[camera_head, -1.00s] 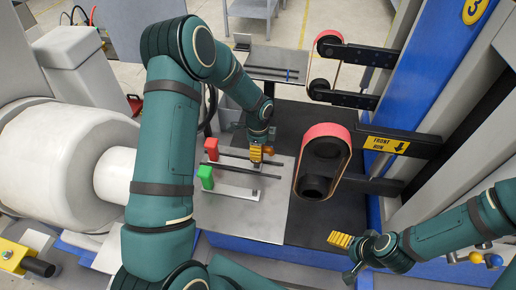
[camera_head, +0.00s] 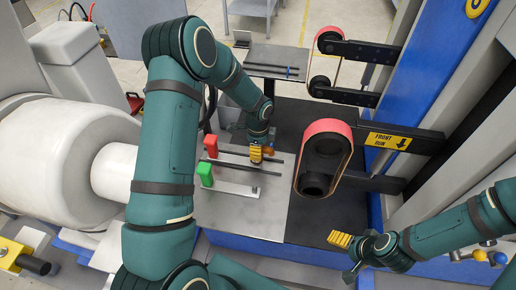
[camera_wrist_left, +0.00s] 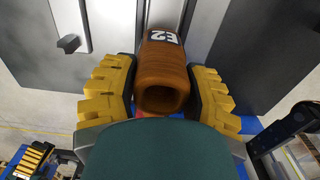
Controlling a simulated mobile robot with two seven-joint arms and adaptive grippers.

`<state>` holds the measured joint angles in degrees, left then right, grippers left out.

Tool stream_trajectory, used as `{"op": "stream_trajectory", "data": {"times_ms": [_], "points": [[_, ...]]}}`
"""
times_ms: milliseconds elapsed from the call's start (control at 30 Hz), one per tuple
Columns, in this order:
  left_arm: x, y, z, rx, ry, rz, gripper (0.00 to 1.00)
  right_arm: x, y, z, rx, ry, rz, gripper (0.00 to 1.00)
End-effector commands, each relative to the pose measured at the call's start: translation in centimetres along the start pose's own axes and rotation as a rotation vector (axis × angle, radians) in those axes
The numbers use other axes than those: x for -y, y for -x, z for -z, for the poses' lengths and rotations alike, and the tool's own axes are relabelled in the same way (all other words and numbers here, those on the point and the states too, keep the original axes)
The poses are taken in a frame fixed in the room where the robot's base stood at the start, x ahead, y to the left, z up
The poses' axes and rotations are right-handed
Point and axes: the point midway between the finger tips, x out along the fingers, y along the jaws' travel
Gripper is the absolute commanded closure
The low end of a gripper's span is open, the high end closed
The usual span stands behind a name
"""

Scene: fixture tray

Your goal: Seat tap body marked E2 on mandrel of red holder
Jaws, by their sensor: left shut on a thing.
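My left gripper (camera_head: 256,154) is shut on an orange-brown tap body (camera_head: 268,150), above the metal plate near the rods. In the left wrist view the tap body (camera_wrist_left: 163,68) lies between the yellow fingers, its white E2 label up and its hollow end toward the camera. The red holder (camera_head: 211,146) stands left of the gripper, with a dark rod, its mandrel, reaching right below the gripper. I cannot tell whether tap body and mandrel touch. My right gripper (camera_head: 341,240) is at the lower right, away from the holders; its finger opening is unclear.
A belt sander arm with a red belt (camera_head: 327,127) rises right of the metal plate (camera_head: 262,222). The plate's front part is clear.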

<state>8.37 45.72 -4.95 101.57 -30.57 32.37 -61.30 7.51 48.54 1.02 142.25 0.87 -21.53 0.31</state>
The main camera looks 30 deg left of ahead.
Motion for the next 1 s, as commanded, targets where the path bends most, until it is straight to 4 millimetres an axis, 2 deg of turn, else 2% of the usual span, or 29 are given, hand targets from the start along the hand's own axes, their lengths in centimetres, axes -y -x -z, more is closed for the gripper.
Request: {"op": "stream_trajectory", "data": {"times_ms": [967, 1000], "points": [[0.1, -2.0, 0.0, 0.0, 0.0, 0.002, 0.96, -0.6, -1.5, -0.2, 0.0, 0.0, 0.0, 0.16], [0.1, -2.0, 0.0, 0.0, 0.0, 0.002, 0.36, -0.5, -1.4, -0.2, 0.0, 0.0, 0.0, 0.16]]}}
